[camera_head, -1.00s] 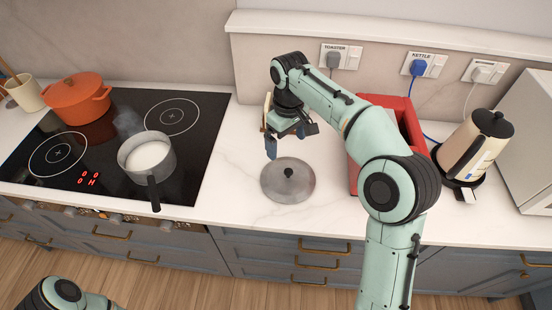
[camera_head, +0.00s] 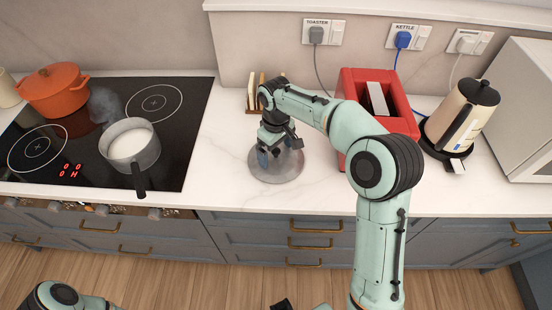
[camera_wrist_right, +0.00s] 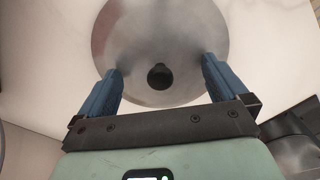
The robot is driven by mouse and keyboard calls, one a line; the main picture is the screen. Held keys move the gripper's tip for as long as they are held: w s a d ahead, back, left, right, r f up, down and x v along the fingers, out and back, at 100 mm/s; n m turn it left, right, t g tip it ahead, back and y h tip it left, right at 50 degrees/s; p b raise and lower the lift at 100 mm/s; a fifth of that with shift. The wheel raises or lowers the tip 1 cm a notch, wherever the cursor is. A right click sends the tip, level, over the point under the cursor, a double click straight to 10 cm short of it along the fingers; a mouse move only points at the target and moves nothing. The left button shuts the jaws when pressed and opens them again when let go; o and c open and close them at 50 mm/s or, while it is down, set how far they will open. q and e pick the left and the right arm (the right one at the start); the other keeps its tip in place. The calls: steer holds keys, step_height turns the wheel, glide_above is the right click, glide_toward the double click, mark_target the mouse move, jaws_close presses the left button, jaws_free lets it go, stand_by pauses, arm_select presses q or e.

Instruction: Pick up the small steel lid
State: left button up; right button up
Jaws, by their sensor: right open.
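The small steel lid (camera_head: 289,172) is a round grey disc lying flat on the white counter, right of the hob. In the right wrist view the lid (camera_wrist_right: 160,35) fills the upper middle, with its black knob (camera_wrist_right: 160,77) between the fingers. My right gripper (camera_head: 270,156) is over the lid and partly covers it in the head view. Its blue fingers are open, one on each side of the knob (camera_wrist_right: 162,68), with clear gaps. Whether they touch the lid I cannot tell.
A steel pan of white liquid (camera_head: 130,146) and an orange pot (camera_head: 55,92) stand on the black hob. A wooden rack (camera_head: 252,104) is behind my right gripper. A red toaster (camera_head: 352,88) and a cream kettle (camera_head: 463,117) stand to the right.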

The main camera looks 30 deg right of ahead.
steer(key=shift+f, duration=0.25)
jaws_close()
steer(key=shift+s+f, duration=0.1)
